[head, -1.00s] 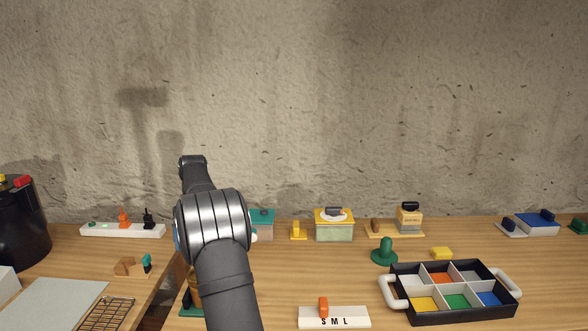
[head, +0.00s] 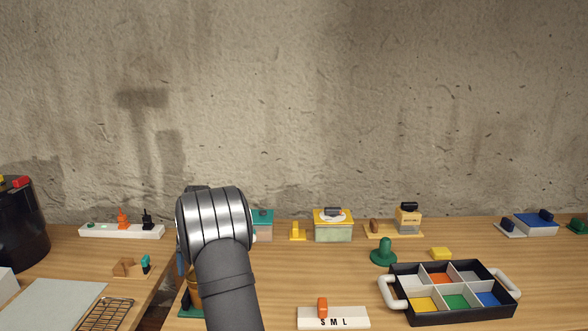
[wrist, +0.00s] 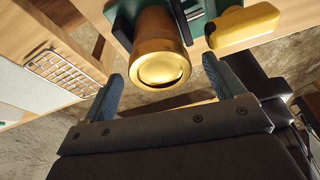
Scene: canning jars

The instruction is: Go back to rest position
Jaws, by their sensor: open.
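My gripper (wrist: 163,85) is open in the wrist view, its two blue fingers spread wide with nothing between the tips that I can see gripped. An amber jar with a gold lid (wrist: 163,68) lies just beyond the fingertips, apart from them as far as I can tell. The jar sits at a dark green fixture (wrist: 200,25) with a yellow handle (wrist: 243,27). In the head view my arm hides the gripper and most of the jar; an edge of the green fixture (head: 188,306) shows to the left of the arm.
A wire rack (head: 106,314) lies on the left table, beyond a gap. To the right are an S M L block (head: 334,318), a black divided tray (head: 402,312) with white handles and a green knob (head: 383,253). Several small boxes line the wall. Space above the tables is clear.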

